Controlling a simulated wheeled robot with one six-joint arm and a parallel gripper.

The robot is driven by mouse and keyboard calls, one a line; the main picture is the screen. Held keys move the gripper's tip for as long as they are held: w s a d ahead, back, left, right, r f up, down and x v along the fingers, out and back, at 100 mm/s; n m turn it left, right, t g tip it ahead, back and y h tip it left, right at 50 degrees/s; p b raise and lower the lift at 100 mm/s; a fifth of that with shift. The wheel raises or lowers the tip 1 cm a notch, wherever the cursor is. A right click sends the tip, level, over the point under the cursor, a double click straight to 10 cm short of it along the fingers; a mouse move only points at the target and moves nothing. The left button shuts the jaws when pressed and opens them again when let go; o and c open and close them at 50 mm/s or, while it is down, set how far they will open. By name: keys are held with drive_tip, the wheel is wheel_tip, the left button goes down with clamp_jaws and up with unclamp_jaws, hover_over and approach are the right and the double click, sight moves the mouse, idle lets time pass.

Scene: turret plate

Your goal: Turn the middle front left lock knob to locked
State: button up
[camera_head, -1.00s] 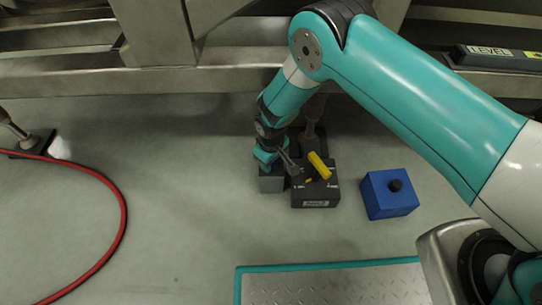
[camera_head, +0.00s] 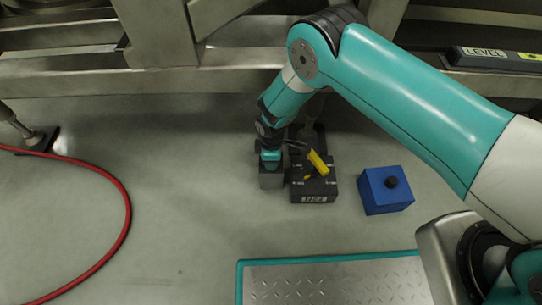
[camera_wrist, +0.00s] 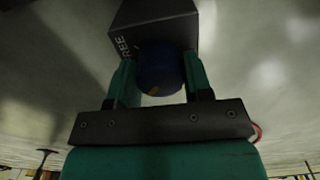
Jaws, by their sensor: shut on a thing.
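A grey lock box (camera_head: 271,181) stands on the floor at the left end of a small group, below my wrist. In the wrist view the box (camera_wrist: 150,18) carries the word FREE on its face. A round dark blue knob (camera_wrist: 160,66) with a short orange mark near its edge sticks out from it. My gripper (camera_wrist: 160,82) has its teal fingers on opposite sides of the knob, shut on it. In the head view my gripper (camera_head: 270,163) is at the top of the box and hides the knob. Any locked label is not visible.
Close right of the lock box stands a dark box (camera_head: 315,190) with a yellow-handled lever (camera_head: 318,162). Farther right is a blue box (camera_head: 387,192) with a black knob. A red hose (camera_head: 125,205) curves at left. Metal beams cross behind; the left floor is open.

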idle(0.4)
drive_tip(key=o, duration=0.9)
drive_tip(key=shift+o, duration=0.2)
drive_tip(key=shift+r, duration=0.1)
wheel_tip(320, 180, up, 17)
drive_tip(key=p, duration=0.7)
drive_tip(key=shift+p, duration=0.4)
drive_tip(key=shift+r, duration=0.1)
